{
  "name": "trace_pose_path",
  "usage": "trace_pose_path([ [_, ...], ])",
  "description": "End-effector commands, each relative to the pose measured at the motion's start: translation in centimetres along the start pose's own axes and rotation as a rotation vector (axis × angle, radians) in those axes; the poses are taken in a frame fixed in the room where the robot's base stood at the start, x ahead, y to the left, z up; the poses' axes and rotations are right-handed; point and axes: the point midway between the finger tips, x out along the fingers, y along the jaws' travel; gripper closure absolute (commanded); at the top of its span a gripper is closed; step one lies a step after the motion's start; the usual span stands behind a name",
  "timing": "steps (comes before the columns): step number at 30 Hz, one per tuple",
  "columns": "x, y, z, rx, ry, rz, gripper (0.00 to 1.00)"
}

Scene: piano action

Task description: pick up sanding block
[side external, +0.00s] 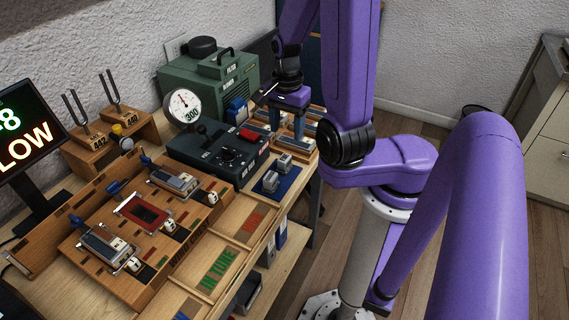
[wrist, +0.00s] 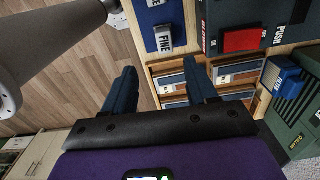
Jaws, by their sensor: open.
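Two small grey blocks rest on a blue mat (side external: 289,185) at the bench's right edge: a nearer one (side external: 270,181) and a farther one (side external: 284,161). In the wrist view one of them, a grey block labelled FINE (wrist: 161,39), lies on the mat near the top; these look like sanding blocks. The other is cut off at the top edge. My gripper (wrist: 162,68) is open and empty, its two blue fingers apart over a wooden rack. In the side view my gripper (side external: 286,118) is behind the blocks, above the rack.
The wooden rack (wrist: 150,68) holds several flat pieces. A dark control box with a red button (wrist: 241,40) stands beside the mat. A green machine (side external: 208,80) with a blue part (wrist: 287,78) is at the back. A wooden piano-action jig (side external: 75,245) fills the front left.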

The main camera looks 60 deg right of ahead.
Motion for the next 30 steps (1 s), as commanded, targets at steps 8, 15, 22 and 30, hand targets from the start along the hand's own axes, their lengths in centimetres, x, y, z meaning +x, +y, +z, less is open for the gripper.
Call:
trace_pose_path([
  [8,3.5,0.1,0.1,0.0,-0.004,0.006,0.43],
  [15,5.7,0.0,0.0,0.0,-0.002,0.003,0.43],
  [22,6.4,-0.1,0.0,0.0,-0.001,0.001,0.43],
  [30,8.8,-0.6,-0.1,-0.001,-0.003,0.004,0.43],
])
